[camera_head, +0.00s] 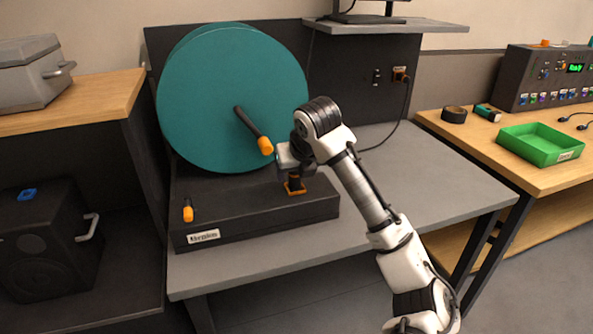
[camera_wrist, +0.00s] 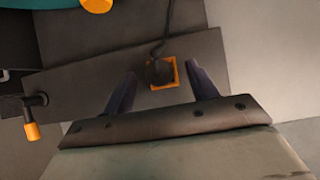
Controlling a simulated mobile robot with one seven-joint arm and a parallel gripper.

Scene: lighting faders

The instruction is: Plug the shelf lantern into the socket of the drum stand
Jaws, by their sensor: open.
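The drum stand (camera_head: 255,213) has a long dark base on the grey table, with a large teal drum (camera_head: 210,95) behind it. An orange-framed socket (camera_head: 302,188) sits on the base's top near its right end; it also shows in the wrist view (camera_wrist: 171,83). A black plug (camera_wrist: 159,71) with a dark cord stands at this socket; I cannot tell how deep it sits. My gripper (camera_head: 294,172) is open above it, its fingers (camera_wrist: 162,83) apart on either side of the plug. The shelf lantern cannot be clearly made out; a dark-footed object (camera_head: 363,18) stands on the upper shelf.
A crank with an orange handle (camera_head: 265,146) juts from the drum close to my gripper. A small orange-handled lever (camera_head: 188,213) is at the base's left. A wall outlet (camera_head: 401,75) holds another plug and cable. The table's right part is clear.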

